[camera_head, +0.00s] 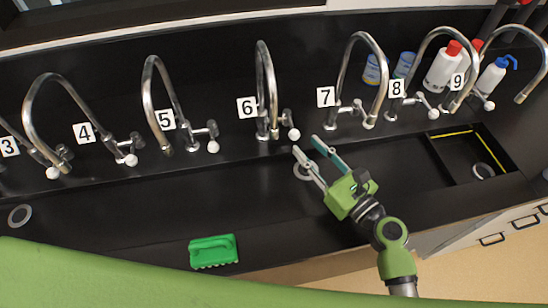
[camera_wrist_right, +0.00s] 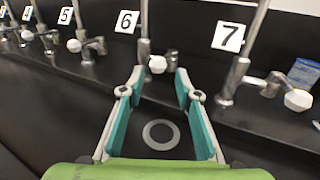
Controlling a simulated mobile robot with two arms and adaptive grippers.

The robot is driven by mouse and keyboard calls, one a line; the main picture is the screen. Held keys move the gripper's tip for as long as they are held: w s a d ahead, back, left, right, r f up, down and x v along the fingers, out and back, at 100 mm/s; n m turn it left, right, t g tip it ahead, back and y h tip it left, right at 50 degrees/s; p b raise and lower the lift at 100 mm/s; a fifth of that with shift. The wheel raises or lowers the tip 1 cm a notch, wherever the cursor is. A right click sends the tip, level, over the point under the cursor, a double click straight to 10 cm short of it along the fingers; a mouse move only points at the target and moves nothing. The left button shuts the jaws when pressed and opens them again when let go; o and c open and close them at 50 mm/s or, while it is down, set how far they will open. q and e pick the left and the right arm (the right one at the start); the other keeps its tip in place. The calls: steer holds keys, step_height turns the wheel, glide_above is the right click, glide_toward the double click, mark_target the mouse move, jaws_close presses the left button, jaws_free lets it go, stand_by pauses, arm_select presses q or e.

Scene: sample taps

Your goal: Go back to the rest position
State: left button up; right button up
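My right gripper (camera_head: 307,145) reaches over the black sink between tap 6 (camera_head: 266,95) and tap 7 (camera_head: 360,80). Its two fingers are spread apart with nothing between them. In the right wrist view the open fingers (camera_wrist_right: 158,82) point toward the white knob (camera_wrist_right: 157,64) of tap 6, with a gap beneath it in the picture. Whether the fingertips touch the knob cannot be told, but in the head view they look apart from it. My left gripper is not in view.
A row of numbered curved taps runs along the back ledge. Bottles (camera_head: 443,66) stand behind taps 8 and 9. A green brush (camera_head: 213,251) lies at the front edge. A basin (camera_head: 470,152) is at the right. A drain ring (camera_wrist_right: 161,134) lies below the right gripper.

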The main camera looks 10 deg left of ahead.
steer(key=shift+s+d, duration=0.45)
steer(key=shift+s, duration=0.1)
